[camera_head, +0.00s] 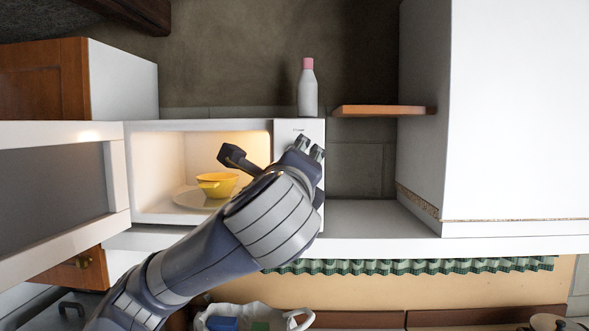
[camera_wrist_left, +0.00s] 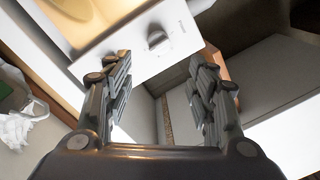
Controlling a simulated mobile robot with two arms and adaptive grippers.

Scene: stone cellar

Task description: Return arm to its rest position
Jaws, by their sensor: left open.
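My left arm comes in from the lower left in the head view. Its gripper (camera_head: 309,149) is in front of the microwave's control panel (camera_head: 284,130). In the left wrist view the gripper (camera_wrist_left: 160,90) has its two fingers wide apart with nothing between them. The panel and its knob (camera_wrist_left: 156,38) show beyond the fingers. My right gripper is in neither view.
The lit microwave (camera_head: 200,125) has its door (camera_head: 55,185) swung open to the left. A yellow bowl (camera_head: 217,183) sits on its plate (camera_head: 190,197). A wooden shelf (camera_head: 383,110) and white cabinet (camera_head: 500,120) are at right.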

